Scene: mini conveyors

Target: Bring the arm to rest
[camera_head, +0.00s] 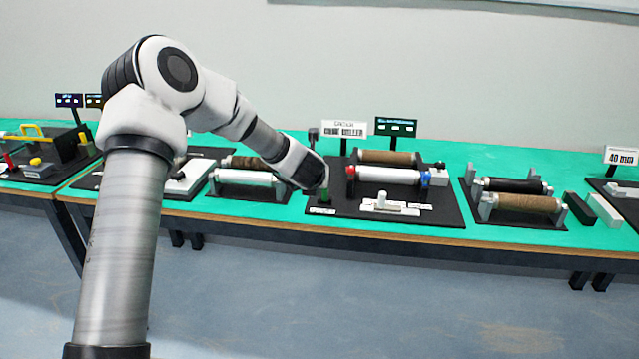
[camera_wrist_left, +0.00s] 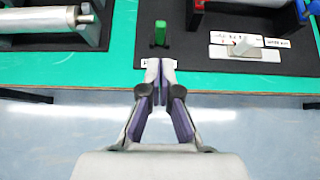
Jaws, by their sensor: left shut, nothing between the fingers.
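My left arm (camera_head: 125,240) rises from the lower left of the head view and bends down to the right towards the table's middle station. My left gripper shows in the wrist view (camera_wrist_left: 161,66), its fingertips together and empty. In that view the tips lie over the front edge of a black board (camera_wrist_left: 190,60), just short of a green upright piece (camera_wrist_left: 160,33). The green piece also shows in the head view (camera_head: 323,194), beside the arm's end. The fingers are mostly hidden behind the wrist there. My right gripper is in neither view.
The board (camera_head: 440,212) carries a white roller (camera_head: 388,175), a brown roller (camera_head: 385,157) and a white switch-like piece (camera_head: 382,201). Other roller stands flank it, with black (camera_head: 515,186) and brown (camera_head: 527,203) rollers at right. Open floor (camera_head: 300,300) lies in front of the green table (camera_head: 480,157).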

